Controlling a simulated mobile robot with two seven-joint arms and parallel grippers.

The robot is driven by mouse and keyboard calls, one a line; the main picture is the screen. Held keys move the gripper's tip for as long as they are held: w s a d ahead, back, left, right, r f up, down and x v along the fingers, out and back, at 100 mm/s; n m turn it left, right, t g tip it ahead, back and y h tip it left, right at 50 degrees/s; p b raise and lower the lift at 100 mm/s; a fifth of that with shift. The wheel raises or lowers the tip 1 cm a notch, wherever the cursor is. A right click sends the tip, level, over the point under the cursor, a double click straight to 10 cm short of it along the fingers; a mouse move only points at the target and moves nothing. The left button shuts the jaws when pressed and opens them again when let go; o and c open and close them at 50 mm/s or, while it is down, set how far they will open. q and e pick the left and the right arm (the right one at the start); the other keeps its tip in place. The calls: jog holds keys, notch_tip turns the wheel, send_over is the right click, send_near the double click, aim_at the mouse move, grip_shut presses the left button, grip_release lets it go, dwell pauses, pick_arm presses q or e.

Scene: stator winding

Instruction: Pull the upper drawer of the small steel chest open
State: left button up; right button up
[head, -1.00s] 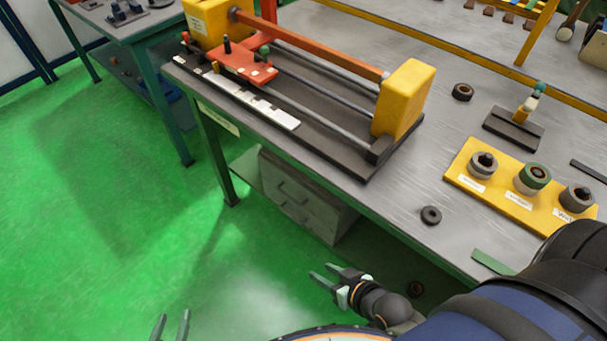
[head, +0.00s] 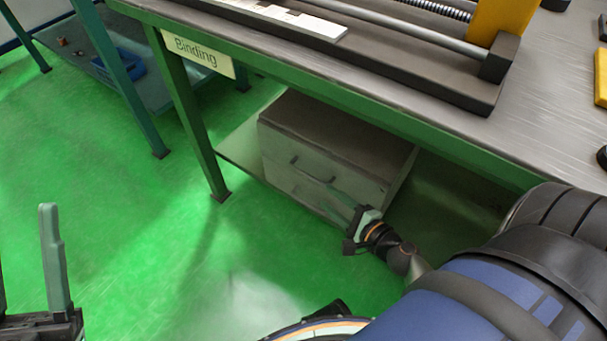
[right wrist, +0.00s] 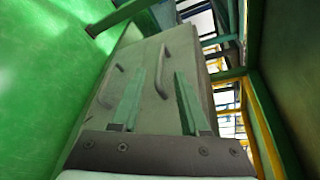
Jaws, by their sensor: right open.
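The small steel chest (head: 340,135) stands on the low shelf under the workbench. Its upper drawer (head: 280,150) looks closed, with a dark bar handle (head: 312,169). My right gripper (head: 330,197) is open in front of the chest, its fingers pointing at the drawer fronts. In the right wrist view, the chest is turned on its side and the upper handle (right wrist: 162,72) appears between my right gripper's fingertips (right wrist: 158,78). The lower handle (right wrist: 108,86) lies left of them. I cannot tell how far the fingertips are from the handle. My left gripper (head: 28,260) is open and empty at lower left.
The workbench edge (head: 340,95) overhangs the chest, and a green bench leg (head: 186,120) stands left of it. A "Binding" label (head: 198,52) hangs on the edge. The green floor (head: 130,220) in front is clear. A blue bin (head: 118,65) sits on another shelf.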

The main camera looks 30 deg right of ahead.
aim_at(307, 177)
jog(key=shift+m+h, duration=0.3)
jog(key=shift+m, duration=0.2)
jog(key=x, duration=0.8)
jog(key=b+x, duration=0.1)
jog(key=x, duration=0.4)
jog(key=shift+d+f, duration=0.15)
jog(key=shift+d, duration=0.2)
jog(key=shift+s, duration=0.1)
grip_shut()
dwell(0.3)
